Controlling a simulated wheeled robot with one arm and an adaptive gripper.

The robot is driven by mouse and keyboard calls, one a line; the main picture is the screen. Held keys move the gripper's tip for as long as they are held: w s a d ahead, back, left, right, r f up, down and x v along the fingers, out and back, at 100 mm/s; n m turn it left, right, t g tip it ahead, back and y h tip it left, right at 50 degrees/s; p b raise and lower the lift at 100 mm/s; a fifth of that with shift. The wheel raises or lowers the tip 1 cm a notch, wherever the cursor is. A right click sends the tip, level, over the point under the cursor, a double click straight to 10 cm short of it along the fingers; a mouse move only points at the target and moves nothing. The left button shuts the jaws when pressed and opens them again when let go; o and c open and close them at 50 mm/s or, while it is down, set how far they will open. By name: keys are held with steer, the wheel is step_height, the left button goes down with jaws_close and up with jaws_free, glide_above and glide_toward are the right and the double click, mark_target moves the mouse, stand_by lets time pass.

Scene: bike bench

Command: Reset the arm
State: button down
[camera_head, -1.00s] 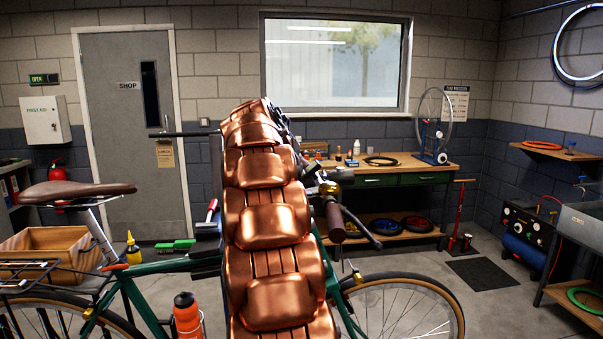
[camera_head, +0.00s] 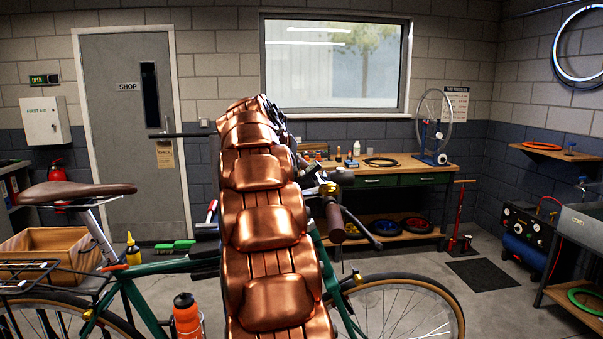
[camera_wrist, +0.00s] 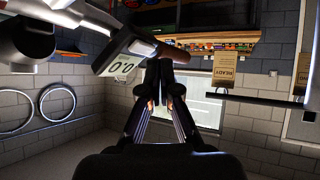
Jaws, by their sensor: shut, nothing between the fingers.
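My gripper (camera_wrist: 160,75) is in the middle of the wrist view. Its two dark fingers meet at the tips, shut with nothing between them. A grey device with a display reading 0.0 (camera_wrist: 122,66) is close to the left of the fingertips in that view, and a brown grip (camera_wrist: 172,53) is just past them. I cannot tell whether the fingers touch either one. In the head view my copper-coloured arm rises through the middle and hides my gripper. A green bicycle (camera_head: 150,268) with a brown saddle (camera_head: 75,192) stands behind the arm.
A wooden bench (camera_head: 440,170) with tools and a wheel stand stands at the back. A tag (camera_wrist: 224,70) hangs beside a dark bar (camera_wrist: 250,98) in the wrist view. A wooden crate (camera_head: 50,245) is at the left.

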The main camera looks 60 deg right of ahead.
steer(key=shift+w+a+r+p, duration=0.3)
steer(key=shift+w+a+r, duration=0.15)
steer(key=shift+r, duration=0.3)
steer(key=shift+w+a+r+p, duration=0.35)
steer(key=shift+w+r, duration=0.25)
steer(key=shift+r, duration=0.15)
steer(key=shift+w+a+r+p, duration=0.3)
steer(key=shift+w+a+r, duration=0.15)
steer(key=shift+r, duration=0.3)
